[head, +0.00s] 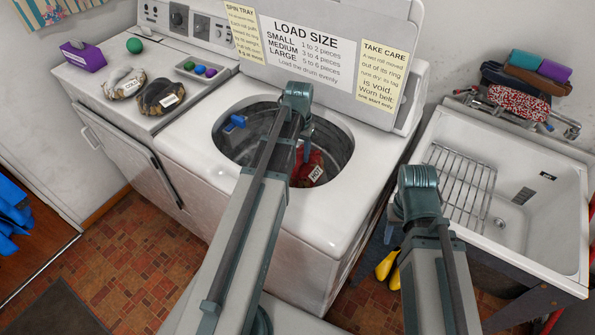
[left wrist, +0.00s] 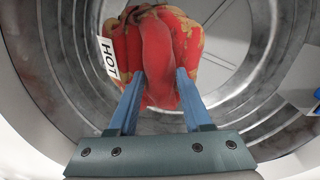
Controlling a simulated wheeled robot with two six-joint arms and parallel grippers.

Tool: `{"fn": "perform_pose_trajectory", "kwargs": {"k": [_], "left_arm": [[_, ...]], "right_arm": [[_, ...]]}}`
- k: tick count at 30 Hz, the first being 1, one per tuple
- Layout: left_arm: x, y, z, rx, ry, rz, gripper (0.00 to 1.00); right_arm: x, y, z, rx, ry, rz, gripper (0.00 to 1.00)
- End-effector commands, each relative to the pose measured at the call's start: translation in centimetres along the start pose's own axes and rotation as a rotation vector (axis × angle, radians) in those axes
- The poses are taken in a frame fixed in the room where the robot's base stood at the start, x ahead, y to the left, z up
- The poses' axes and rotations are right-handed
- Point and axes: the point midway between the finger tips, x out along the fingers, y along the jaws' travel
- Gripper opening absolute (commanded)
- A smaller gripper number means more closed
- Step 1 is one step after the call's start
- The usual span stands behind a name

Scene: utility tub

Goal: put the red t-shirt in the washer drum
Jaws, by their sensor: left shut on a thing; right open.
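The red t-shirt (head: 302,171) is bunched up in the washer drum opening, with a white HOT tag on it. In the left wrist view the t-shirt (left wrist: 158,45) shows tan patches and hangs between the blue fingers. My left gripper (head: 306,150) is shut on it, reaching down into the drum. The fingers also show in the left wrist view (left wrist: 161,85). The metal washer drum (head: 338,146) surrounds the shirt; whether the shirt touches its floor is unclear. My right gripper (head: 418,190) is open beside the washer, its fingers mostly hidden.
A blue item (head: 235,122) is at the drum's left side. The raised lid (head: 330,58) carries signs. COLD-tagged cloth (head: 123,84), another tagged bundle (head: 162,97) and a ball tray (head: 199,70) sit on the left machine. A sink (head: 525,195) with a rack (head: 460,185) stands right.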

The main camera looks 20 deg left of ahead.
Motion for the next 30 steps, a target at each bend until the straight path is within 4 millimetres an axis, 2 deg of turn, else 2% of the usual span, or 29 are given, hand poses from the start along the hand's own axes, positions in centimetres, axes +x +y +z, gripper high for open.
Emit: {"fn": "perform_pose_trajectory", "kwargs": {"k": [1, 10, 19, 30], "left_arm": [[1.4, 0.0, 0.0, 0.000, 0.000, 0.000, 0.00], [1.9, 0.0, 0.0, 0.000, 0.000, 0.000, 0.00], [5.3, 0.0, 0.0, 0.000, 0.000, 0.000, 0.00], [5.4, 0.0, 0.0, 0.000, 0.000, 0.000, 0.00]], "right_arm": [[1.4, -0.1, -0.1, 0.000, 0.000, 0.000, 0.50], [1.9, -0.2, -0.1, 0.000, 0.000, 0.000, 0.50], [5.3, -0.5, -0.3, 0.000, 0.000, 0.000, 0.50], [5.3, -0.5, -0.3, 0.000, 0.000, 0.000, 0.50]]}}
